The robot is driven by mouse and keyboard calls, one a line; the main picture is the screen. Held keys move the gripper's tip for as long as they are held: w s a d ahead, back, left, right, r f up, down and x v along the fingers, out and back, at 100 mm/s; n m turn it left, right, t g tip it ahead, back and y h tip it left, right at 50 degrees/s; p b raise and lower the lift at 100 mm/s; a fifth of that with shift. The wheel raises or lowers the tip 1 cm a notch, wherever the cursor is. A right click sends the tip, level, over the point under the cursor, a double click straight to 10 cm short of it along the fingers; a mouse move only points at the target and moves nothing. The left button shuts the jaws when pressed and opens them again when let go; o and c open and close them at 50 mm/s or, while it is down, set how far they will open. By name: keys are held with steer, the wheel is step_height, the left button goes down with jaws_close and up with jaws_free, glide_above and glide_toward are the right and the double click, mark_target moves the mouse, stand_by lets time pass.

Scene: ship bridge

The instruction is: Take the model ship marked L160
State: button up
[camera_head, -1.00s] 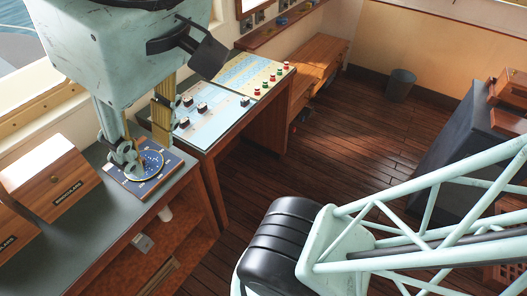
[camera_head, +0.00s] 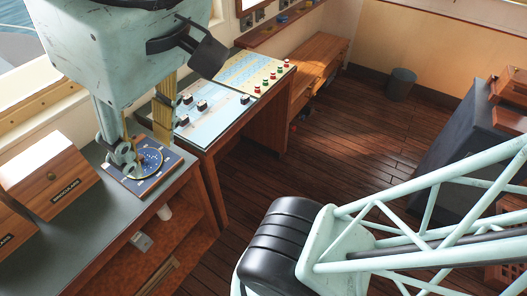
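No marking L160 is legible in this view. Several small dark-and-white pieces, possibly model ships, stand on the pale blue panel (camera_head: 215,117) of the desk. One piece (camera_head: 202,105) is near its middle and another (camera_head: 245,99) is at its right; their marks are too small to read. What looks like my gripper (camera_head: 122,154), with grey-green rounded links, hangs at left under a teal housing. It appears in front of a blue board with a round dial (camera_head: 150,160) on the counter. I cannot make out its fingertips or anything held.
Wooden binoculars boxes (camera_head: 50,178) stand on the grey counter (camera_head: 85,235) at left. Red and green knobs (camera_head: 273,77) line the desk's far panel. A grey bin (camera_head: 401,85) stands by the back wall, and a dark cabinet (camera_head: 455,130) at right. The middle wooden floor (camera_head: 325,150) is clear.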

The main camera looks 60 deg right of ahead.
step_height(320, 180, down, 14)
steer(key=b, duration=1.3)
steer(key=shift+s+d, duration=0.1)
steer(key=shift+d, duration=0.1)
